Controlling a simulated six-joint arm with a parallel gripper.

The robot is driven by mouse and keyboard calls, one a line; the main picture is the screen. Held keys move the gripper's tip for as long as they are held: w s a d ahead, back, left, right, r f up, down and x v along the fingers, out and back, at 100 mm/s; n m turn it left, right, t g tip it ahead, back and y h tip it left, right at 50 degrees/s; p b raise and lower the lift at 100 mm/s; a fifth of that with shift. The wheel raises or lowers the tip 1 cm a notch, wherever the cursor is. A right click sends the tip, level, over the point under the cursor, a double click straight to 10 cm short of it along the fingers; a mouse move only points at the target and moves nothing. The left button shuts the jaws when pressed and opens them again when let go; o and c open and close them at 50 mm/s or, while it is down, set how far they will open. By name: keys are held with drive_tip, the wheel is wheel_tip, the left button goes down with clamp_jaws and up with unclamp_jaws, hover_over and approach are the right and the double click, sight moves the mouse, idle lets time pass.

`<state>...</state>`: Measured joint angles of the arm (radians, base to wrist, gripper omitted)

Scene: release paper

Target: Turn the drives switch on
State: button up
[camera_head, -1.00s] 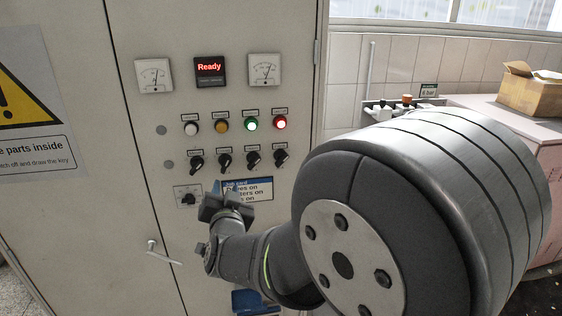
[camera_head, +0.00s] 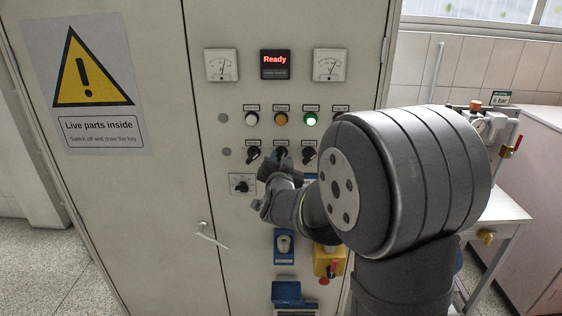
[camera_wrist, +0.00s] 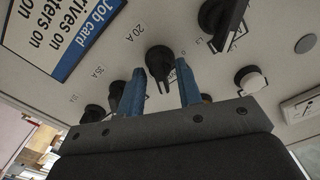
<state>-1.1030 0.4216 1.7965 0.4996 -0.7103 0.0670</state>
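A row of black rotary switches is on the grey cabinet front; their labels are too small to read in the head view. My arm hides the rightmost switch.
White, amber and lit green (camera_head: 310,118) lamps sit above the switches. The display (camera_head: 275,64) reads "Ready". A job card (camera_wrist: 82,30) with "on" lines is close to the fingers. A small selector (camera_head: 242,184), door handle (camera_head: 212,237) and yellow box (camera_head: 328,262) are lower down.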

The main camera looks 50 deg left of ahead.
clamp_jaws()
drive_tip(key=shift+m, duration=2)
drive_tip(key=shift+o, duration=0.4)
unclamp_jaws()
drive_tip(key=shift+s+d, duration=0.1)
drive_tip(key=v, duration=1.7)
drive_tip(key=shift+r, duration=0.1)
drive_tip(key=x, duration=1.7)
